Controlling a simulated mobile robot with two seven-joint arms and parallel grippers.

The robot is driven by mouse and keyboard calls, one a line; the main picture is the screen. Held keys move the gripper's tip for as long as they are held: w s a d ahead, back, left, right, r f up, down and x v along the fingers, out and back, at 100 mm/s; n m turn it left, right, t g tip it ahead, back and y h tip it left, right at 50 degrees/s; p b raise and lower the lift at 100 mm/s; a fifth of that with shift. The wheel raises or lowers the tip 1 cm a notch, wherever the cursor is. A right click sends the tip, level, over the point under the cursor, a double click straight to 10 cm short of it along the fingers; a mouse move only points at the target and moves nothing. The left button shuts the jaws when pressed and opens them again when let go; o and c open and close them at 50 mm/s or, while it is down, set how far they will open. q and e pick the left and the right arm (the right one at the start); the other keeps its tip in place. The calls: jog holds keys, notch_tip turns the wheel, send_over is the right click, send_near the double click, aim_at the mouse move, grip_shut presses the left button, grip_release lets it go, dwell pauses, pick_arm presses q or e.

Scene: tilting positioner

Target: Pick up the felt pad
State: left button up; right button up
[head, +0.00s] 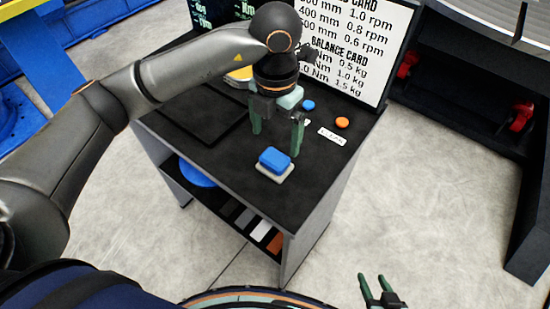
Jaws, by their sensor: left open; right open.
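A blue block with rounded edges (275,158) lies on a thin light grey pad (269,173) near the front of the black cart top (235,185). I cannot tell for certain which of the two is the felt pad. My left gripper (276,138) points down above the cart top, just behind the blue block in the picture. Its green fingers are wide apart with nothing between them. The right finger's tip is close to the block; I cannot tell whether they touch. My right gripper (378,290) is open and empty at the bottom right, over the floor.
A blue button (308,104), an orange button (342,122) and a white label (332,136) are on the cart's right side. A card board (355,50) stands behind. A dark flat panel (205,115) lies at left. The cart's front corner is clear.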

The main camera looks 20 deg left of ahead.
aim_at(275, 157)
pick_arm(q)
notch_tip(275, 157, down, 9)
jog(key=shift+s+r+p, duration=0.1)
jog(key=shift+r+p, duration=0.05)
jog(key=shift+p, duration=0.3)
jog(key=c, duration=1.1)
